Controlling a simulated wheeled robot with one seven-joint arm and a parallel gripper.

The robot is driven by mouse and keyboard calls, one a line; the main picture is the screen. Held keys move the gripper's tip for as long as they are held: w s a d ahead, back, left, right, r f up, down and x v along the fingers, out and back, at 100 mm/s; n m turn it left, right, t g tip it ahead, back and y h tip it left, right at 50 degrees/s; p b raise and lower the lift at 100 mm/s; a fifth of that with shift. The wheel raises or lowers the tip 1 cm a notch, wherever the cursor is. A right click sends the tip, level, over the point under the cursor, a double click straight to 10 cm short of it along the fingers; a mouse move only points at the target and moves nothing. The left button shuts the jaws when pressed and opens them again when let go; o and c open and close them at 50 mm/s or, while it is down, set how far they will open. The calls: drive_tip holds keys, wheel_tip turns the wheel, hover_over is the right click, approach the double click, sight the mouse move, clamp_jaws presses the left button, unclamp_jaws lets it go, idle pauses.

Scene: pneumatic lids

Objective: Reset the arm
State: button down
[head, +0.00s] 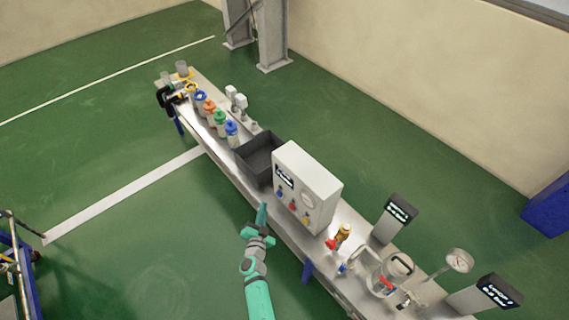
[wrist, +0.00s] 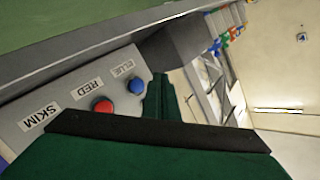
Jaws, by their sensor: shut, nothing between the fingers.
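My arm, teal and grey, reaches up from the bottom of the head view. My gripper (head: 262,214) is shut and empty, in front of the bench's near edge and close to the left side of the white control box (head: 311,180). In the wrist view the dark green fingers (wrist: 163,112) with black edging fill the lower part and hide much of the scene behind. The box also shows there, with a blue button (wrist: 136,86) and a red button (wrist: 102,105) beside labels reading BLUE, RED and SKIM.
The long metal bench (head: 218,166) runs diagonally. It carries several coloured-capped bottles (head: 220,119), a dark bin (head: 259,156), a glass vessel (head: 388,277), a gauge (head: 459,260) and small displays (head: 400,210).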

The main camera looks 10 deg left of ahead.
drive_tip(key=s+d+r+n, duration=0.25)
drive_tip(key=s+d, duration=0.55)
drive_tip(key=s, duration=0.4)
drive_tip(key=s+d+r+n, duration=0.1)
drive_tip(key=s+d+r, duration=0.3)
drive_tip(key=s+d, duration=0.6)
drive_tip(key=s+d+r+n+h, duration=0.2)
drive_tip(key=s+r, duration=1.7)
drive_tip(key=s, duration=0.1)
drive_tip(key=shift+d+r+g, duration=0.15)
drive_tip(key=shift+r+g, duration=0.1)
drive_tip(key=shift+g, duration=0.15)
